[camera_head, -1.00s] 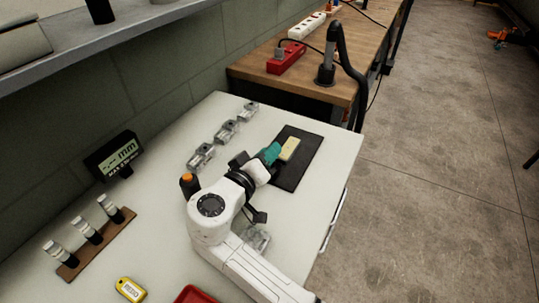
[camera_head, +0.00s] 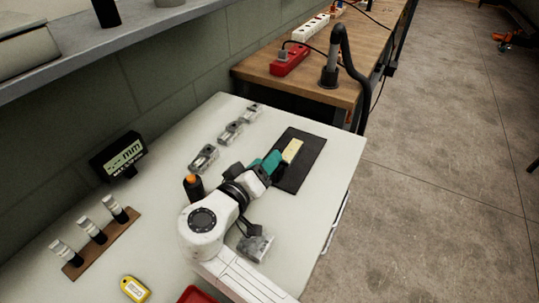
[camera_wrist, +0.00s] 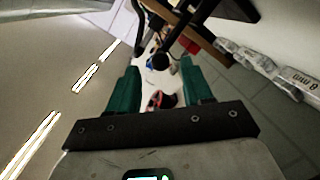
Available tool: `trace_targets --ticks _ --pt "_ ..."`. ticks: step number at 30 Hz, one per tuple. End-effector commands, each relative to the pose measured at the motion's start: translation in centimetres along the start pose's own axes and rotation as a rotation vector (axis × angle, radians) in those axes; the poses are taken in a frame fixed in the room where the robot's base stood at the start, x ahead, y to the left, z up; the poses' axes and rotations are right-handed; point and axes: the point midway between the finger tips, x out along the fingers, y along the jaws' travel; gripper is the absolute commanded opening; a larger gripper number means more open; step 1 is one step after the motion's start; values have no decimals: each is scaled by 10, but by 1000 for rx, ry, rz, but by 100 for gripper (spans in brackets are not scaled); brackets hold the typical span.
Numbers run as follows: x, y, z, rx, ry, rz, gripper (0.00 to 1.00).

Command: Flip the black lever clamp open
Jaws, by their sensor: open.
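My gripper (camera_head: 273,158) has teal fingers and is over the near left edge of the black mat (camera_head: 299,178), close to the pale yellow block (camera_head: 292,151) on it. In the wrist view my gripper (camera_wrist: 162,85) is open, with its fingers wide apart and nothing held. A small red and dark thing (camera_wrist: 160,100) shows between the fingers; I cannot tell what it is or how far off it is. I cannot pick out the black lever clamp for certain in either view. My wrist and fingers hide part of the bench beside the mat.
Several grey blocks stand on the white bench, three in a row (camera_head: 231,133) at the back and one (camera_head: 256,246) by my arm. A dark orange-topped cylinder (camera_head: 193,187) stands left of my wrist. A mm display (camera_head: 118,156) is by the wall. The bench's right side is clear.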

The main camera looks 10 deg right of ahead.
Motion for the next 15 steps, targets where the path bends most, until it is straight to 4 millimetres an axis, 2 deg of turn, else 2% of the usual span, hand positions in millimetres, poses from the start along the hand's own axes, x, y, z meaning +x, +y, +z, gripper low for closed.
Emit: trace_targets --ticks 1,7,12,15 --pt "-12 1 -2 0 2 -3 50" --pt "-49 1 -2 0 1 -3 50" --pt "-70 0 -1 -1 1 -2 50" --pt "-75 0 0 -1 -1 0 50"
